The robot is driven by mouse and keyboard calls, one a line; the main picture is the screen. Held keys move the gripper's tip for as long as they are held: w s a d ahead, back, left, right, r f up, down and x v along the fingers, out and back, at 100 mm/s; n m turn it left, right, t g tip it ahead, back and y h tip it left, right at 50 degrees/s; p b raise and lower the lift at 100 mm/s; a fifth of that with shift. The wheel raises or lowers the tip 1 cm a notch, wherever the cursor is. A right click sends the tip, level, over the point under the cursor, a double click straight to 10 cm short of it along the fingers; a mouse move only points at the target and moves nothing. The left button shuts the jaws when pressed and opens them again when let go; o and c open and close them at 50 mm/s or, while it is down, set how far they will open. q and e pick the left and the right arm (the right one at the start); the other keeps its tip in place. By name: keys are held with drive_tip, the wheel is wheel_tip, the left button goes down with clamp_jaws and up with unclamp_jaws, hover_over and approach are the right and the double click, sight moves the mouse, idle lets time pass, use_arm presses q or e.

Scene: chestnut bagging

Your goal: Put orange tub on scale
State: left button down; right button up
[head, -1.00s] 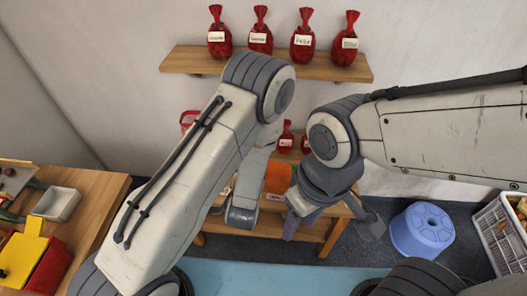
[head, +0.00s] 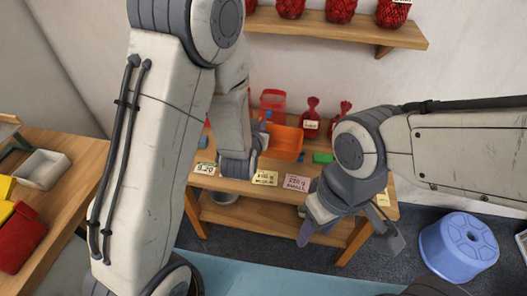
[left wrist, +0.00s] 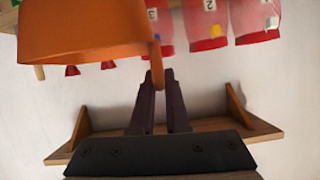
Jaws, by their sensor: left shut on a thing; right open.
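The orange tub (head: 284,142) is at the back bench in the head view, under the shelf of red bags. It fills the upper left of the left wrist view (left wrist: 85,32), where its edge with a tab hangs down at the fingertips. My left gripper (left wrist: 162,78) is shut on the tub at that edge. In the head view my left gripper (head: 258,140) is just left of the tub, its fingers partly hidden. My right gripper (head: 348,238) is open and empty in front of the bench's right end. I cannot make out the scale.
The back bench (head: 225,186) carries price cards (head: 297,182), a green item (head: 323,158), a red container (head: 272,100) and red bags (head: 311,118). A blue stool (head: 458,247) stands right. A side table (head: 75,150) at left holds a white tray (head: 40,172).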

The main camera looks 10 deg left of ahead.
use_arm(q)
drive_tip(key=w+a+f, duration=0.1)
drive_tip(key=a+f, duration=0.2)
drive_tip(key=w+a+f+b, duration=0.1)
drive_tip(key=w+a+f, duration=0.1)
drive_tip(key=a+f, duration=0.1)
drive_tip(key=w+a+f, duration=0.2)
drive_tip(key=a+f, duration=0.1)
drive_tip(key=f, duration=0.1)
drive_tip(key=shift+a+f+b, duration=0.25)
drive_tip(key=shift+b, duration=0.05)
drive_tip(key=c, duration=0.9)
unclamp_jaws()
